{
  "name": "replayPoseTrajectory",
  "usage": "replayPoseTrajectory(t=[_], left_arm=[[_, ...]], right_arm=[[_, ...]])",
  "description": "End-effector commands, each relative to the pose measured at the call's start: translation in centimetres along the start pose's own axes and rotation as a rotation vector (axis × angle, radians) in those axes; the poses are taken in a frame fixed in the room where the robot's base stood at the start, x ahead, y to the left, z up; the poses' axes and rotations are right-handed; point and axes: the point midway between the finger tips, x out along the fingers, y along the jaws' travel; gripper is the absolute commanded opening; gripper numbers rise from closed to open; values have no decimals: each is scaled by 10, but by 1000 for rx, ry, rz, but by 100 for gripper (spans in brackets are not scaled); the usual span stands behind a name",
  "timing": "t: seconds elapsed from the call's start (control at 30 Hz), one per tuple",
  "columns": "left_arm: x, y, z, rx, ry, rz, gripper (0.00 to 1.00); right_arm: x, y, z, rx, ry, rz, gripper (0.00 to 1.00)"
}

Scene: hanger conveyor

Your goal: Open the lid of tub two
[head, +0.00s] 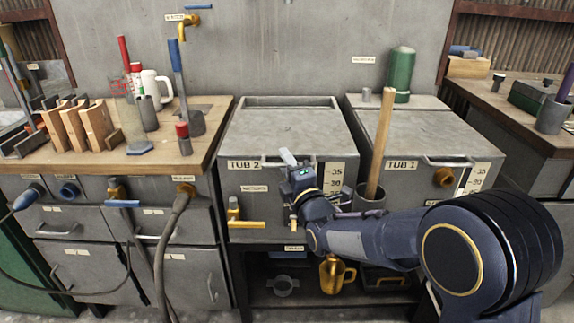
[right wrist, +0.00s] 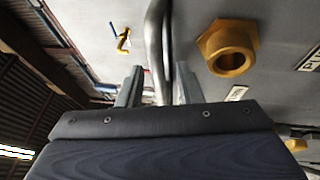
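Tub two (head: 262,190) is the grey metal tub at the centre of the head view, labelled TUB 2. Its grey lid (head: 275,130) lies flat and closed. My right gripper (head: 288,158) is at the lid's front edge, right of the label. In the right wrist view, the metal bar of the lid handle (right wrist: 158,45) runs between the two fingertips (right wrist: 159,85). The fingers stand apart with narrow gaps beside the bar, and I cannot see contact. My wrist hides part of the tub's front. My left gripper is not in view.
Tub one (head: 405,150) stands at the right, with a wooden-handled tool in a pot (head: 370,198) before it. A brass fitting (right wrist: 227,47) is close to the gripper. A brass tap (head: 245,224) sticks out at lower left. A cluttered workbench (head: 160,163) is left.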

Motion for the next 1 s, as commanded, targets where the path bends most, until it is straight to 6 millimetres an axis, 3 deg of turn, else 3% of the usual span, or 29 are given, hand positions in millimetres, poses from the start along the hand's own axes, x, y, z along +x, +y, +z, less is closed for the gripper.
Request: replayPoseTrajectory(t=[0.13, 0.37, 0.77, 1.0], left_arm=[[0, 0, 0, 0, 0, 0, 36], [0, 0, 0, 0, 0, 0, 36], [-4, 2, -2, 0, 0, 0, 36], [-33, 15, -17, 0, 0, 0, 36]], right_arm=[[0, 0, 0, 0, 0, 0, 30], [0, 0, 0, 0, 0, 0, 0], [0, 5, 0, 3, 0, -6, 0], [7, 37, 3, 29, 0, -63, 0]])
